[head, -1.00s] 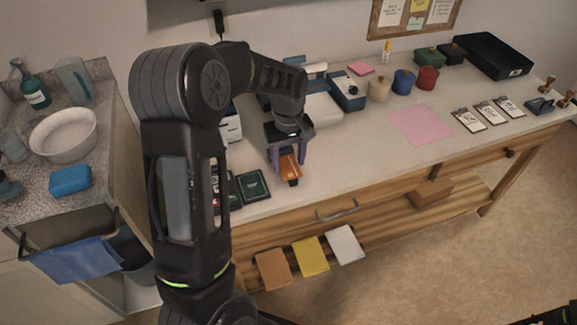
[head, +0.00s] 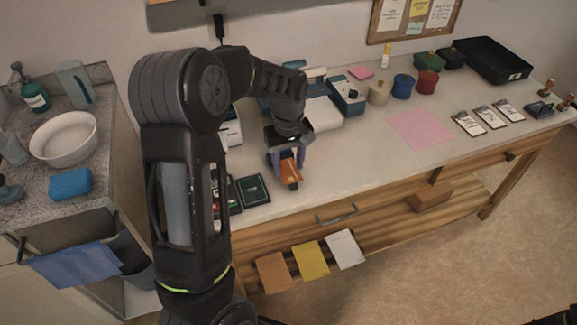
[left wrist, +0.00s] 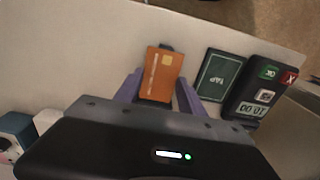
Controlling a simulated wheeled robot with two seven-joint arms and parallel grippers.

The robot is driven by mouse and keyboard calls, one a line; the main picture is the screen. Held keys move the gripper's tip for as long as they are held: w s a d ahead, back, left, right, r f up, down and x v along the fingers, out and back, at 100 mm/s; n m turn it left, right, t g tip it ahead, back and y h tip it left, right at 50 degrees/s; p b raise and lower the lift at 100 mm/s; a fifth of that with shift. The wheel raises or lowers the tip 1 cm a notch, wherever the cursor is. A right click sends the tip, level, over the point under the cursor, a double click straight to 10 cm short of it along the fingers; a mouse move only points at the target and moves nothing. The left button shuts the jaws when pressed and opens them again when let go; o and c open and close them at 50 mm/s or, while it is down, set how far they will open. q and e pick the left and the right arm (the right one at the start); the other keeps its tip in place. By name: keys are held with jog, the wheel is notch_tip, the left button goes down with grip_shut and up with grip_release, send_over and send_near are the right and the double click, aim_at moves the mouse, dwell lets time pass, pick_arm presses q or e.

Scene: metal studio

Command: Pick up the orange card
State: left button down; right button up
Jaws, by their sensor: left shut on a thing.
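In the left wrist view the orange card (left wrist: 161,74) shows a gold chip and faint print. My left gripper (head: 288,158) is shut on the card, with a purple finger at each side. A small dark piece (left wrist: 166,46) shows just past the card's far end; I cannot tell whether the card still touches it.
A dark green pad marked TAP (left wrist: 217,75) and a black card terminal (left wrist: 259,92) lie beside the card. A pink sheet (head: 421,129) lies on the bench to the right. The bench top between card and sheet is clear.

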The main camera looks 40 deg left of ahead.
aim_at(289, 170)
pick_arm(q)
notch_tip(289, 170, up, 10)
dwell(0.4)
dwell(0.5)
